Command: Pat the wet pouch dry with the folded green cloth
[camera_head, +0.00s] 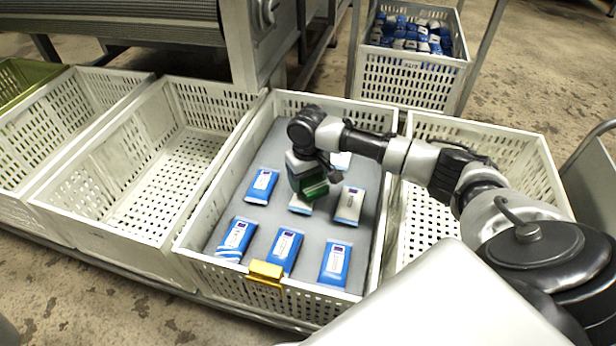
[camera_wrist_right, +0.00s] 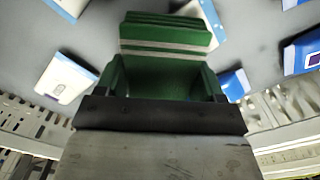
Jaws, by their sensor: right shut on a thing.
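My right gripper (camera_head: 312,182) is shut on the folded green cloth (camera_head: 314,191), above the middle of a basket lined with grey. In the right wrist view the cloth (camera_wrist_right: 165,45) fills the space between the fingers (camera_wrist_right: 162,100). A blue and white pouch (camera_head: 299,206) lies right below the cloth, mostly hidden by it. I cannot tell whether the cloth touches it. Other pouches lie flat around it, one to the right (camera_head: 349,204) and one to the left (camera_head: 262,186). No wetness can be made out on any pouch. My left gripper is out of view.
The lined basket (camera_head: 190,250) has a yellow tag (camera_head: 265,273) on its front rim. More pouches (camera_head: 285,250) lie in its front row. Empty white baskets stand left (camera_head: 100,225) and right (camera_head: 540,160). A crate of packed pouches (camera_head: 408,85) stands behind.

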